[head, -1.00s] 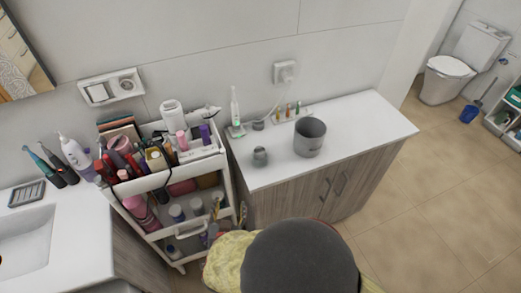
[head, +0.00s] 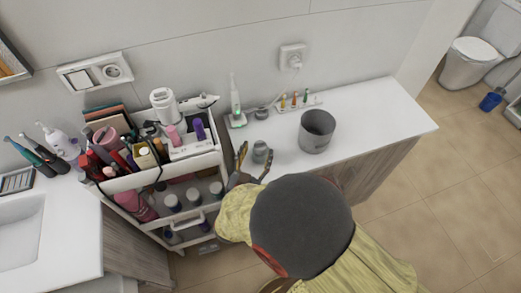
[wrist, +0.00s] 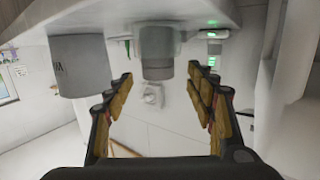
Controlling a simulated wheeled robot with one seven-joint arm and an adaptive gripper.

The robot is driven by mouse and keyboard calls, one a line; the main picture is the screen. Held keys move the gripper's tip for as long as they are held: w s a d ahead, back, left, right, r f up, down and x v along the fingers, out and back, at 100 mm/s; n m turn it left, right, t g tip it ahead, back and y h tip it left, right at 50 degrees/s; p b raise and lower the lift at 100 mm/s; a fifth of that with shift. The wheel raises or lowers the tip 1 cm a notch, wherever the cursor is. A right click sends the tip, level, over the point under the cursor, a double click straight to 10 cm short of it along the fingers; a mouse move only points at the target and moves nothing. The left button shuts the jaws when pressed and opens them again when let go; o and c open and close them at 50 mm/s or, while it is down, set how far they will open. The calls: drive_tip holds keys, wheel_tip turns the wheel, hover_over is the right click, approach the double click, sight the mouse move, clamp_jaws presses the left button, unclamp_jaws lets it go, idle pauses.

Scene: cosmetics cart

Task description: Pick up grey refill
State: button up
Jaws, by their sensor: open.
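The grey refill, which I take to be the small grey jar (head: 261,153), stands near the front edge of the white counter. My gripper (head: 253,166) is open at that edge, one finger left of the jar and the other at its lower right. In the wrist view, which looks upside down, the jar (wrist: 157,50) hangs from the counter at the top. It lies beyond and between the open fingers (wrist: 160,88), with no contact visible. Nothing is held. My arm hides part of the counter front in the head view.
A larger grey bucket (head: 317,132) stands right of the jar. An electric toothbrush (head: 236,104) and a small dark grey item (head: 262,114) stand behind it. A crowded white cosmetics cart (head: 205,160) is close on the left. The counter's right part (head: 385,120) is clear.

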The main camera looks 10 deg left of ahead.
sight(259, 150)
drive_tip(key=shift+w+d+f+b, duration=0.1)
drive_tip(key=shift+w+f+b, duration=0.1)
drive_tip(key=shift+w, duration=0.75)
drive_tip(key=shift+w+d+f+b, duration=0.1)
drive_tip(key=shift+w+b, duration=0.1)
drive_tip(key=shift+w, duration=0.7)
drive_tip(key=shift+c, duration=0.8)
drive_tip(key=c, duration=0.7)
drive_tip(key=shift+c, duration=0.5)
